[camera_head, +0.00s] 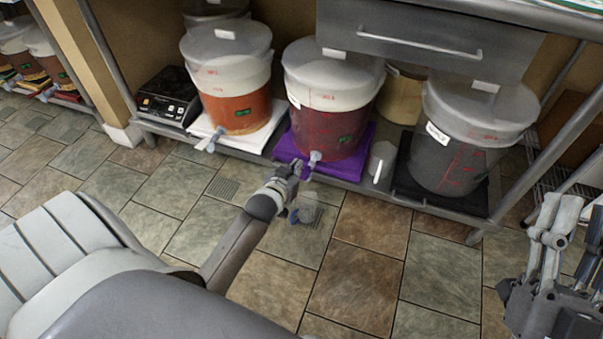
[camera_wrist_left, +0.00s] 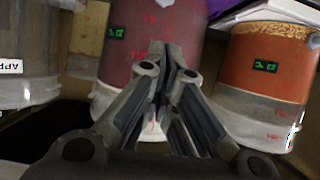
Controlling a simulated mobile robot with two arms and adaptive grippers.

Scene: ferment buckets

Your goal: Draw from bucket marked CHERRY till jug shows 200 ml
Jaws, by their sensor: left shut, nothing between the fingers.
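The dark red bucket (camera_head: 325,125) stands on a purple cloth on the low shelf, with a white lid and a tap (camera_head: 315,158) at its lower front. Its name label is not readable, so I cannot tell whether it says CHERRY. It also shows in the left wrist view (camera_wrist_left: 150,55), inverted. My left gripper (camera_head: 293,168) is shut and empty, just left of the tap in the head view; its fingertips (camera_wrist_left: 165,50) lie in front of the red bucket. A small translucent jug (camera_head: 384,153) stands right of the purple cloth. My right gripper (camera_head: 572,215) is open at the right edge.
An orange bucket (camera_head: 235,108) on a white cloth and a scale (camera_head: 168,97) stand left. A dark grey bucket (camera_head: 455,155) on a black mat stands right; its label partly reads "APP" in the wrist view (camera_wrist_left: 10,94). A drawer (camera_head: 400,38) overhangs. Tiled floor is in front.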

